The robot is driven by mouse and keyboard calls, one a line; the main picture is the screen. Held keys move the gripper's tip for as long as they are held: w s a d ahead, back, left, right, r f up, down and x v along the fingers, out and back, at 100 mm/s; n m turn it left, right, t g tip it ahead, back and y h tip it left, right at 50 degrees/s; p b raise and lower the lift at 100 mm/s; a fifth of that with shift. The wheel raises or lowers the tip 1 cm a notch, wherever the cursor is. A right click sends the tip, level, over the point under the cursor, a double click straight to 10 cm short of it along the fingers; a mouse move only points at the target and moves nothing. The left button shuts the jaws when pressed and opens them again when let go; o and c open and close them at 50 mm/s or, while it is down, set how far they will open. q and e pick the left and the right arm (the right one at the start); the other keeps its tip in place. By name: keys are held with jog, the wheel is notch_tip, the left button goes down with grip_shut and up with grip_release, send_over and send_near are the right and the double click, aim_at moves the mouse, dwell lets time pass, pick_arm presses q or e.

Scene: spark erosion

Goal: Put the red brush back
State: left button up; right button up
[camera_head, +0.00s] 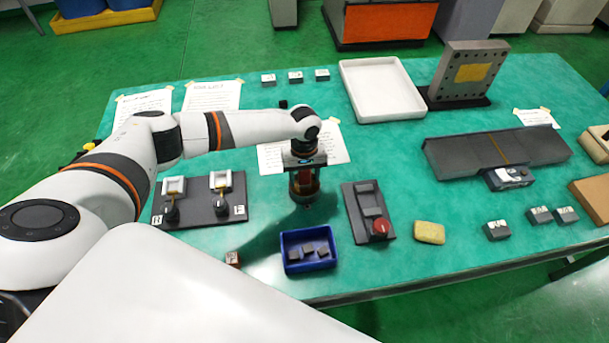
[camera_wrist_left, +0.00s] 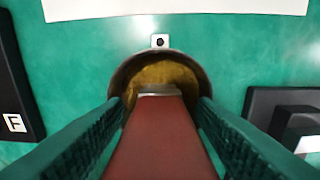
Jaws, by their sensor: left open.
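The red brush shows in the left wrist view as a broad red handle (camera_wrist_left: 158,145) with a pale metal end. That end is at the mouth of a round, dark-rimmed holder (camera_wrist_left: 116,77) with a yellowish-brown inside. In the head view the red handle (camera_head: 305,176) is small and partly covered by the gripper. My left gripper (camera_head: 303,184) points down over the holder, its jaws open. In the left wrist view its two dark green fingers (camera_wrist_left: 160,108) lie on either side of the handle, and I cannot tell whether they touch it. My right gripper is not in view.
A blue bin (camera_head: 284,257) with several dark blocks stands in front of the gripper. A grey fixture with a red knob (camera_head: 380,227) is to the right, and a dark board with two switches (camera_head: 190,212) to the left. A white tray (camera_head: 347,75) stands behind.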

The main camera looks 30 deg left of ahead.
pick_arm(q)
jog(key=r, duration=0.4)
jog(key=r+b, duration=0.1)
jog(key=r, duration=0.7)
jog(key=shift+w+a, duration=0.2)
jog(key=shift+w, duration=0.1)
jog(key=shift+s+f, duration=0.1)
